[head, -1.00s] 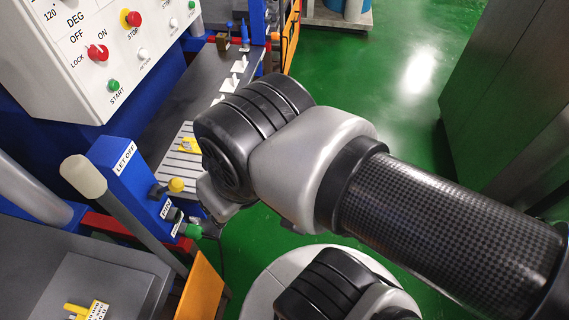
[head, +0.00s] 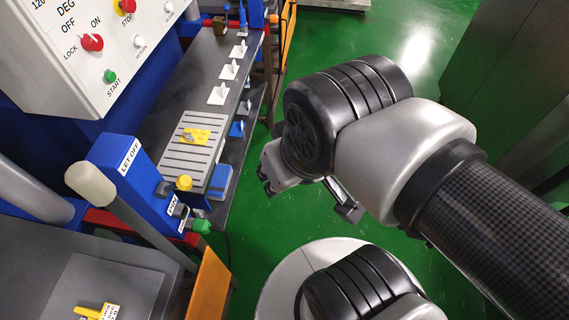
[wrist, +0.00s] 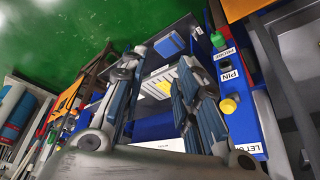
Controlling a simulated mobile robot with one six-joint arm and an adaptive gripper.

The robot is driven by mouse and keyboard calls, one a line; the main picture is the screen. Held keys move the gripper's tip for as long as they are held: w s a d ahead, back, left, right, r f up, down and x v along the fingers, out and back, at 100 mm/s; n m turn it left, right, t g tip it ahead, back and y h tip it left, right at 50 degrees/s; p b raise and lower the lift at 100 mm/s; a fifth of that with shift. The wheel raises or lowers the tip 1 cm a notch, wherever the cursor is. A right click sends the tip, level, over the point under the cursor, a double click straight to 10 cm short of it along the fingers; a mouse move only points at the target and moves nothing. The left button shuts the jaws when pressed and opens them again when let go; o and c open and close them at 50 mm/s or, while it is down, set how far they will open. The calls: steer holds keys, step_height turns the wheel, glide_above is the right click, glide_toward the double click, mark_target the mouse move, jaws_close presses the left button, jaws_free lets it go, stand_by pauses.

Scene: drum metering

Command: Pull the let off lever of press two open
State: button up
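The let off lever (head: 145,234) is a grey bar with a cream knob (head: 91,184) at its upper end. It slants in front of the blue post (head: 118,165) labelled LET OFF, at the left of the head view. My gripper (wrist: 160,72) is open, its two dark fingers spread with nothing between them. In the head view my wrist is to the right of the lever, clear of it, and mostly hides the gripper. In the wrist view the blue post (wrist: 240,120) stands right of the fingers, and a grey bar beside it seems to be the lever.
A yellow knob (head: 184,182) and a green knob (head: 201,226) stick out of the post's right side. Behind is a grey bench (head: 160,140) with a yellow part and white pieces. The control panel (head: 80,50) hangs above left. An orange panel (head: 208,285) stands below; green floor is open rightward.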

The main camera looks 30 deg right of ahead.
steer(key=c, duration=0.4)
steer(key=shift+w+a+r, duration=0.1)
steer(key=shift+r, duration=0.05)
steer(key=shift+c, duration=0.7)
steer(key=w+a+r+n+p, duration=0.1)
steer(key=p, duration=0.1)
steer(key=w+a+r+g+p, duration=0.1)
steer(key=r+p, duration=0.1)
steer(key=w+a+r+n+p, duration=0.1)
steer(key=w+r+p, duration=0.1)
steer(key=shift+a+n+y, duration=0.15)
steer(key=shift+n+y, duration=0.15)
steer(key=shift+y, duration=0.1)
jaws_close()
steer(key=r+n+g+y+p, duration=0.15)
steer(key=n+g+p, duration=0.35)
steer(key=p, duration=0.7)
glide_above(176, 187)
steer(key=w+d, duration=0.2)
steer(key=w, duration=0.1)
steer(key=n+t, duration=0.1)
steer(key=b+x, duration=0.2)
steer(key=x, duration=0.8)
steer(key=shift+s+a, duration=0.25)
steer(key=shift+a, duration=0.05)
